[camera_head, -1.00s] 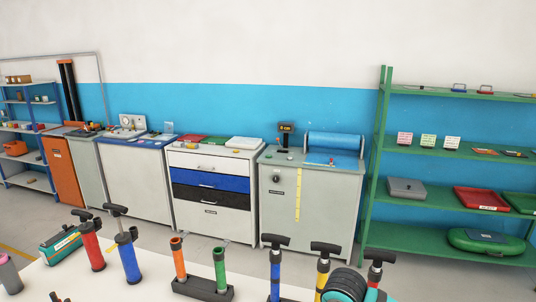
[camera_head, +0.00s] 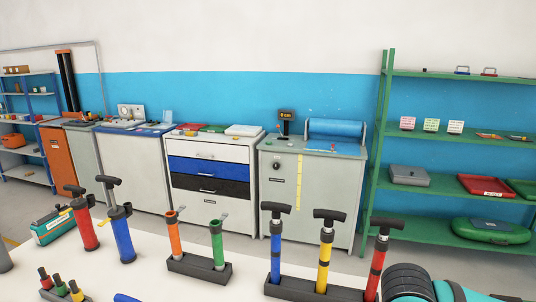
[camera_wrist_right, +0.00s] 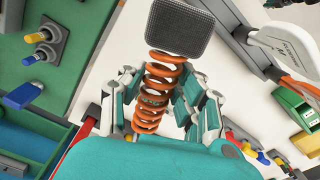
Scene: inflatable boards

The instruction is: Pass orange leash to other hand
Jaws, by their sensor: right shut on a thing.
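The orange leash (camera_wrist_right: 152,105) is a coiled orange cord in the right wrist view. It stands between the teal and grey fingers of my right gripper (camera_wrist_right: 160,82), which is shut on it. A dark grey textured block (camera_wrist_right: 179,28) is at the far end of the coil; I cannot tell whether it belongs to the leash. In the head view only a teal and black part of my right arm shows at the bottom right, and the leash is out of that view. My left gripper is in neither view.
A white table (camera_head: 150,278) carries red and blue hand pumps (camera_head: 122,235) at left, a dark holder (camera_head: 200,267) with orange and green tubes, and a rack of T-handled pumps (camera_head: 323,255) near my right arm. Cabinets and a green shelf (camera_head: 402,155) stand behind.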

